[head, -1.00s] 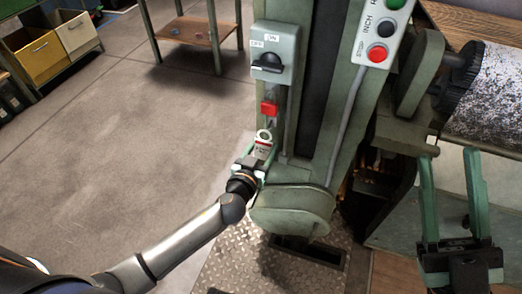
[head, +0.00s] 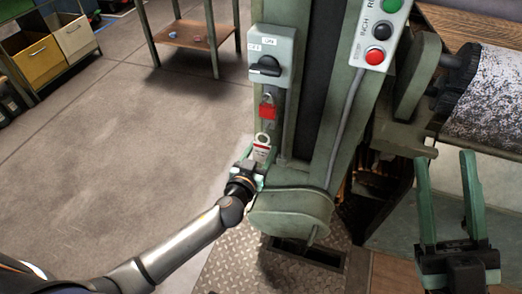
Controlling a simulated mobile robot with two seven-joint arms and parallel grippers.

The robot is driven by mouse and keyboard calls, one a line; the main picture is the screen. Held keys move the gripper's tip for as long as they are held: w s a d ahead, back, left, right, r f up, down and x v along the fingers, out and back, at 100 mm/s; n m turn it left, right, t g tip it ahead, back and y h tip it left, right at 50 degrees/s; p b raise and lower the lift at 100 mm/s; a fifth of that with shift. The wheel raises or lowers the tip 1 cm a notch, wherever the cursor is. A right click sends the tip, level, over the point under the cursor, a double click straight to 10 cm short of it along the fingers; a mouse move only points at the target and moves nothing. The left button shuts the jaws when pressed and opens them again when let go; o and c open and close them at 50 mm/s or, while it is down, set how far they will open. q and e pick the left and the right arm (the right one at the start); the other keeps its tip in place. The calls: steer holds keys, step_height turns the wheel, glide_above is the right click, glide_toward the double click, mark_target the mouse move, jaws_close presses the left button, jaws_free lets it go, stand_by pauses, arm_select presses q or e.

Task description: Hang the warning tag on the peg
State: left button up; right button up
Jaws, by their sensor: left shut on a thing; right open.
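The warning tag (head: 261,152) is a small white plate with a red band and a ring-shaped top, held roughly upright against the green machine column. My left gripper (head: 252,167) is shut on its lower part. The tag is below a red padlock (head: 267,110), which hangs under the grey switch box (head: 271,55), with a gap between them. I cannot make out the peg clearly; it is too small or hidden around the padlock. My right gripper (head: 449,200) is open and empty at the right, its two green fingers pointing up.
The green column (head: 340,100) carries a button panel (head: 378,35) with green, black and red buttons. A rounded green housing (head: 290,210) sits just below the tag. A speckled roller (head: 490,95) is at the right. Open floor lies left.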

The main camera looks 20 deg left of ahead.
arm_select(q)
steer(key=shift+w, duration=0.2)
steer(key=shift+w+d+b, duration=0.1)
steer(key=shift+w+b, duration=0.45)
steer(key=shift+w, duration=0.9)
stand_by(0.7)
steer(key=shift+w+f, duration=0.1)
steer(key=shift+f, duration=0.1)
steer(key=shift+w+f+b, duration=0.2)
steer(key=shift+f+b, duration=0.1)
steer(key=shift+b, duration=0.3)
steer(key=o, duration=1.3)
steer(key=shift+o, duration=0.2)
